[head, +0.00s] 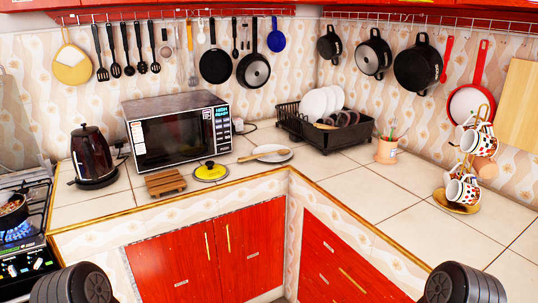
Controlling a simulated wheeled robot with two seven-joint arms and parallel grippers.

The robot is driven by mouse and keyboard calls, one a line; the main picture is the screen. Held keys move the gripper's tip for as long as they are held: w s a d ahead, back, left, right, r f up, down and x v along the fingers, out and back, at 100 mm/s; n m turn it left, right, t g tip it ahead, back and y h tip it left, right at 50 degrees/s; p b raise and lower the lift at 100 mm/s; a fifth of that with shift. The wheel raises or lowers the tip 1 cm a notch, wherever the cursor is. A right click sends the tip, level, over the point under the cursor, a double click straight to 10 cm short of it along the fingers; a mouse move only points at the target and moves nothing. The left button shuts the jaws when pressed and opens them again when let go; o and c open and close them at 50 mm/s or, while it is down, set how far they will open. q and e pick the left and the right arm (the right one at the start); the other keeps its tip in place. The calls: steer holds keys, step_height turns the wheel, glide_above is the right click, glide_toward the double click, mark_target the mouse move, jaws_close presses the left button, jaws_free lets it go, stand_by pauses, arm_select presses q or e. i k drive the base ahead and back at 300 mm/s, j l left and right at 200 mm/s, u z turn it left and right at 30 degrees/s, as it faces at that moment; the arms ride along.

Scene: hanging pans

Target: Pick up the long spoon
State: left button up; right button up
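A long light-wood spoon (258,155) lies on the tiled counter at the inner corner, with its right part across a small white plate (283,158). Several long black utensils (126,48) hang from the wall rail at the left, including spatulas and spoon-like tools. More slim utensils (190,55) hang beside them. Which of these is the long spoon I cannot tell for sure. Dark rounded parts of my two arms show at the bottom left and bottom right corners. Neither gripper's fingers are in view.
A microwave (178,130), dark kettle (93,157), wooden trivet (165,182) and yellow-topped lid (210,171) stand left of the spoon. A black dish rack (325,132) stands right. Pans (214,66) hang above. The right counter (360,185) has free room near its front edge.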

mark_target(282, 151)
steer(key=u, duration=1.65)
steer(key=i+z, duration=0.1)
steer(key=z, duration=2.3)
steer(key=i+j+z, duration=0.3)
steer(key=j+z, duration=0.35)
steer(key=i+j+z, duration=0.1)
steer(key=j+z, duration=0.2)
steer(key=j, duration=0.25)
